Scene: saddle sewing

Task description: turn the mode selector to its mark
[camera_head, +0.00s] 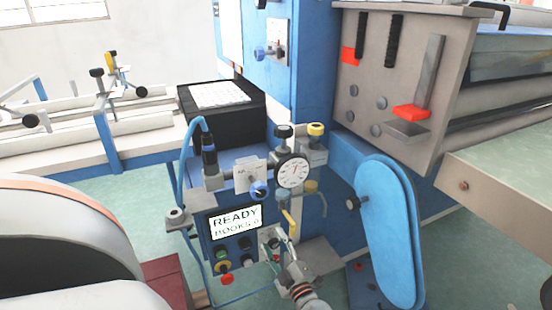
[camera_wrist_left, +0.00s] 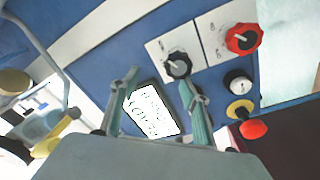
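A black knob with a pale pointer bar (camera_wrist_left: 178,65), which looks like the mode selector, sits on a white plate in the left wrist view. Its mark is too small to read. In the head view the small white plate (camera_head: 267,236) is partly hidden by my left gripper (camera_head: 284,248). In the left wrist view my left gripper (camera_wrist_left: 159,79) has its two fingers apart with nothing between them. The knob lies just beyond the fingertips, nearer the right finger, and I cannot tell whether they touch. My right gripper is not in view.
A lit display (camera_head: 235,221) reads "READY". A red knob (camera_wrist_left: 243,38) on a second plate and a red-and-yellow button (camera_wrist_left: 252,129) are close by. A yellow lever (camera_head: 290,222), a dial gauge (camera_head: 292,171) and a blue belt guard (camera_head: 390,235) crowd the area.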

